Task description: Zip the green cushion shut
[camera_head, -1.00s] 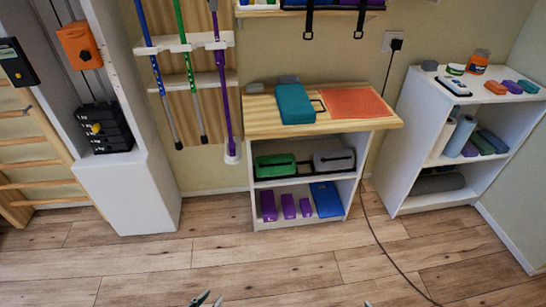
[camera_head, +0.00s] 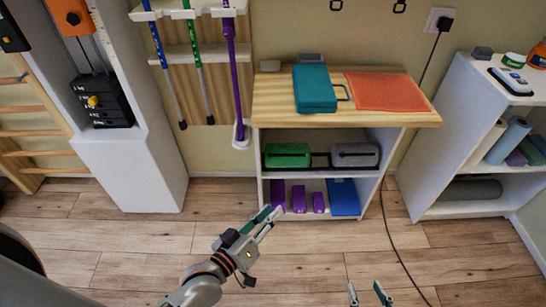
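The green cushion (camera_head: 287,155) lies on the upper shelf inside the low cabinet, at the left, beside a grey cushion (camera_head: 355,155). A dark strip shows along its lower edge; its zip is too small to make out. My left gripper (camera_head: 270,222) reaches in from the lower left, in front of the cabinet's lower shelf in the picture, apart from the cushion. Its two fingers are spread with nothing between them. My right gripper (camera_head: 367,295) shows only its fingertips at the bottom edge, apart and empty.
The low cabinet's wooden top (camera_head: 270,100) holds a teal case (camera_head: 313,88) and an orange mat (camera_head: 385,91). Purple blocks (camera_head: 298,199) and a blue block (camera_head: 344,197) fill the lower shelf. A black cable (camera_head: 398,245) crosses the floor at the right. The wooden floor before the cabinet is otherwise clear.

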